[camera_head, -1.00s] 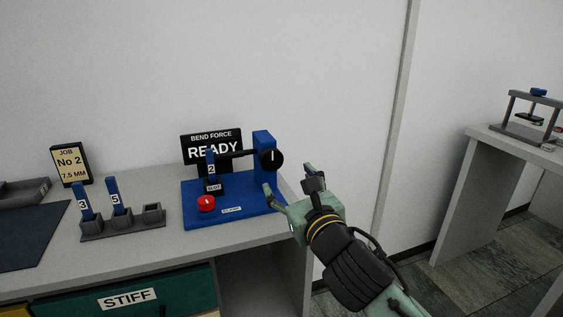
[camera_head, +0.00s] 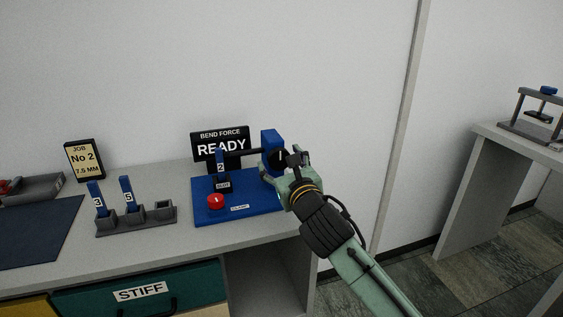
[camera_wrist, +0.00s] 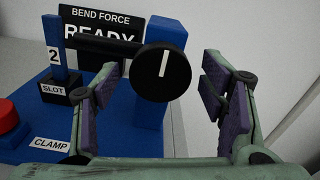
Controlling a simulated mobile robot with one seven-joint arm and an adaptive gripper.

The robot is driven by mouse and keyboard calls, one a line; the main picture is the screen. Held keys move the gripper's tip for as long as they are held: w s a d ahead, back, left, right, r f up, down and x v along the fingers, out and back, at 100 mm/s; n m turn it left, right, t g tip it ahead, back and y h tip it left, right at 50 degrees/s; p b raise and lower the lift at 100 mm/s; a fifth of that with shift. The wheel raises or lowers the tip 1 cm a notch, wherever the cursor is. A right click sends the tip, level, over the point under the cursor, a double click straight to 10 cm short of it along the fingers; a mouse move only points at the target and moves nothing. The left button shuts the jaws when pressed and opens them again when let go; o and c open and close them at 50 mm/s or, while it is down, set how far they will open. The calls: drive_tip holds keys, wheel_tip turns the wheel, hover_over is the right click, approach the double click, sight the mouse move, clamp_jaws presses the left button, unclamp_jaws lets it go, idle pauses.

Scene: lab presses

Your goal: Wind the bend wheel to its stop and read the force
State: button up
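The bend wheel (camera_wrist: 160,72) is a black disc with a white line, upright on its face, on the blue post (camera_head: 270,142) of the bend tester. My gripper (camera_head: 279,166) is open in front of it. In the wrist view, the fingers (camera_wrist: 165,95) stand either side of the wheel, with gaps showing; I see no contact. The display (camera_head: 221,145) reads BEND FORCE, READY. A blue strip marked 2 (camera_head: 220,160) stands upright in the slot block (camera_head: 223,184). A red button (camera_head: 215,201) sits near the CLAMP label (camera_head: 239,207).
A grey rack (camera_head: 158,215) holds blue strips 3 (camera_head: 96,196) and 5 (camera_head: 128,193). The job card (camera_head: 84,160) reads No 2, 7.5 MM. A dark mat (camera_head: 38,232) lies at left. Another press (camera_head: 535,128) stands on a separate table at right.

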drive_tip(key=c, duration=1.1)
drive_tip(key=shift+b, duration=0.4)
